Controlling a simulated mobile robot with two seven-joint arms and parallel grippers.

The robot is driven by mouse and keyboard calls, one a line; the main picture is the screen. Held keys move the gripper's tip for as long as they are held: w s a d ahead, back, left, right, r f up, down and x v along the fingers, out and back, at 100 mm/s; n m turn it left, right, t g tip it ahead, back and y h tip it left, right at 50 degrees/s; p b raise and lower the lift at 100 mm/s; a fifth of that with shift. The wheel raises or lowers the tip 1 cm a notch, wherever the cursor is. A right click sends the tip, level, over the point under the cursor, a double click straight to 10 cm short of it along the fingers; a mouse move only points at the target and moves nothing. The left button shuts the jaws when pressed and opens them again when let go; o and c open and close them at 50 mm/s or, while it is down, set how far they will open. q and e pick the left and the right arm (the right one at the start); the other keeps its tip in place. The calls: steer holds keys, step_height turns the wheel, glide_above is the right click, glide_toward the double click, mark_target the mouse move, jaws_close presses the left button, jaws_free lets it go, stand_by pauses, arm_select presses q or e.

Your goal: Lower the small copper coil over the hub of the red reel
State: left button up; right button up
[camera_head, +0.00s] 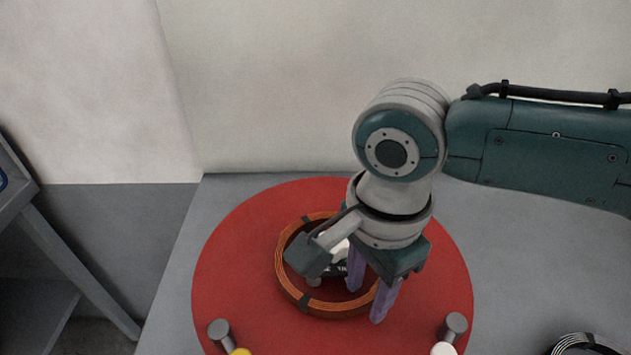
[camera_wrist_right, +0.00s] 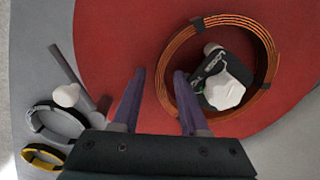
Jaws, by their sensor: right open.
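The red reel (camera_head: 235,270) is a wide red disc on the grey table. The copper coil (camera_head: 290,292), an orange-brown ring with dark bands, appears to lie flat on it, around a white and black block with lettering that seems to be the hub (camera_wrist_right: 228,92). The coil also shows in the right wrist view (camera_wrist_right: 262,38). My right gripper (camera_head: 366,305) is open, pointing down at the coil's right side in the head view. Its fingers appear to straddle the coil's wall, one inside and one outside; contact cannot be told. My wrist partly hides the hub. My left gripper is out of view.
Grey pegs stand at the disc's front left (camera_head: 219,332) and front right (camera_head: 454,326). A yellow-ended thing (camera_head: 240,351) and a black coil (camera_head: 585,345) show at the lower edge. A wall is behind the table; a grey shelf (camera_head: 60,270) stands left.

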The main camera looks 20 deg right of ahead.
steer(key=shift+r, duration=0.45)
step_height(320, 180, up, 9)
steer(key=p, duration=0.2)
